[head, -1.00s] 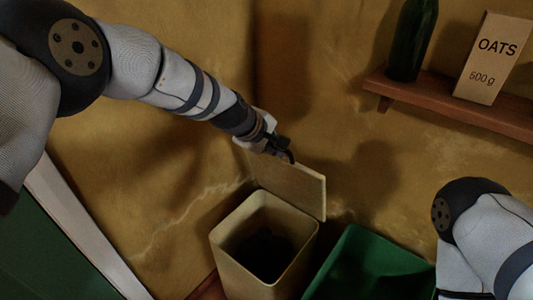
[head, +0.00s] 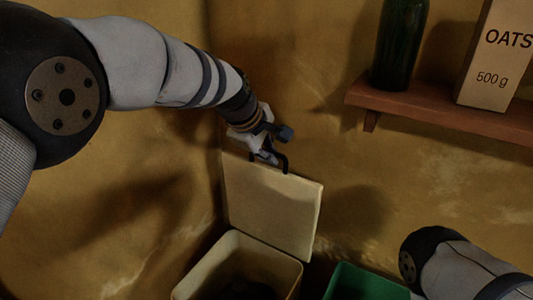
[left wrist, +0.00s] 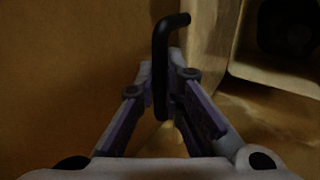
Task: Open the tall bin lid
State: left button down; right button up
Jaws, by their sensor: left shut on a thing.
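The tall bin (head: 200,275) is cream-coloured and stands at the bottom of the head view, its front cut off by the frame. Its lid (head: 270,212) is raised and stands steeply up at the back of the open mouth. A black bar handle (head: 284,162) sits at the lid's upper edge, and it also shows in the left wrist view (left wrist: 160,75). My left gripper (head: 270,152) is shut on this handle, its fingers either side of the bar. My right gripper is out of view; only part of the right arm shows at the lower right.
A green bin (head: 362,283) stands open to the right of the tall bin, near my right arm. A wooden shelf (head: 450,116) on the wall holds a green bottle (head: 400,45) and an oats box (head: 492,60). The wall is close behind the lid.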

pick_arm(q)
jog(key=shift+s+f, duration=0.15)
jog(key=shift+f, duration=0.05)
jog(key=c, duration=1.7)
grip_release()
jog(key=shift+r, duration=0.25)
jog(key=v, duration=1.1)
jog(key=shift+r, duration=0.3)
jog(key=shift+a, duration=0.15)
